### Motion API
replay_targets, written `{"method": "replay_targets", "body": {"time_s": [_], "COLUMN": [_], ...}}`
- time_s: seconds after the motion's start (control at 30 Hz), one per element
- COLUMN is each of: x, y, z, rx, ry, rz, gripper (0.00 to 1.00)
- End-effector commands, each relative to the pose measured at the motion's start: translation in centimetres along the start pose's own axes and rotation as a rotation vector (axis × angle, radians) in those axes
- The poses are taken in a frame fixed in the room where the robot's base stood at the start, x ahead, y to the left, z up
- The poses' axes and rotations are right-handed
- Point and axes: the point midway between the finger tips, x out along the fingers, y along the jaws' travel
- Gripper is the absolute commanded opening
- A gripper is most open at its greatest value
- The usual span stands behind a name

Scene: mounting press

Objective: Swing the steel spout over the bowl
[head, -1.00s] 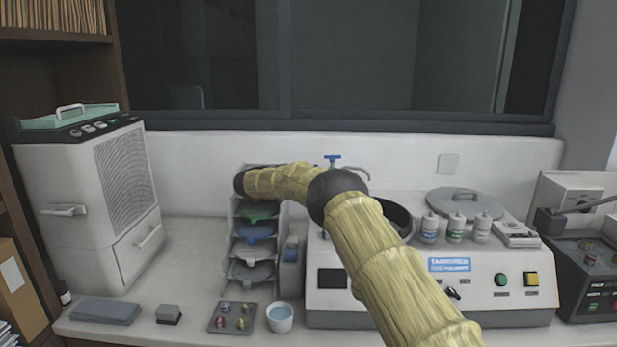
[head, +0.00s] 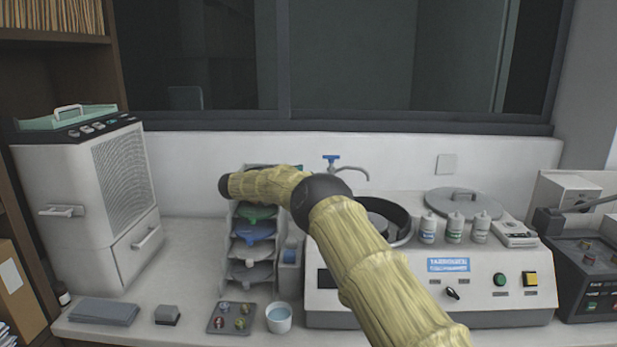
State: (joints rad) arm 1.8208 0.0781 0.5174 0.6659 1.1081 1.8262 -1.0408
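The steel spout (head: 355,166) is a thin curved pipe with a blue tap handle (head: 331,157) at the back of the grinder-polisher. It reaches right and its tip bends down behind the bowl's rear rim. The round dark bowl (head: 402,222) is sunk in the white machine's top, partly hidden by my arm. My arm runs up from the bottom, bends at a dark joint and reaches left over the disc rack. My gripper is not seen; the arm's visible end is a dark joint to the left of the spout.
A rack of coloured discs (head: 256,232) stands under my arm. A tray of small samples (head: 228,318) and a cup of water (head: 279,317) lie in front. Bottles (head: 454,229) and a grey lid (head: 464,203) sit on the machine's right. A white cabinet (head: 85,205) stands left.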

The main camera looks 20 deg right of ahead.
Motion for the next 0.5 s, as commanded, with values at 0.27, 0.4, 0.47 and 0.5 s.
{"method": "replay_targets", "body": {"time_s": [0.27,0.4,0.47,0.5], "x": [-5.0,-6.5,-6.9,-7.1], "y": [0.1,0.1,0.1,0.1], "z": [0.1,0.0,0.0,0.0], "rx": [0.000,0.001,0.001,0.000], "ry": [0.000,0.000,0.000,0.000], "rz": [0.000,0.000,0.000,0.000], "gripper": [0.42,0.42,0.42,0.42]}}
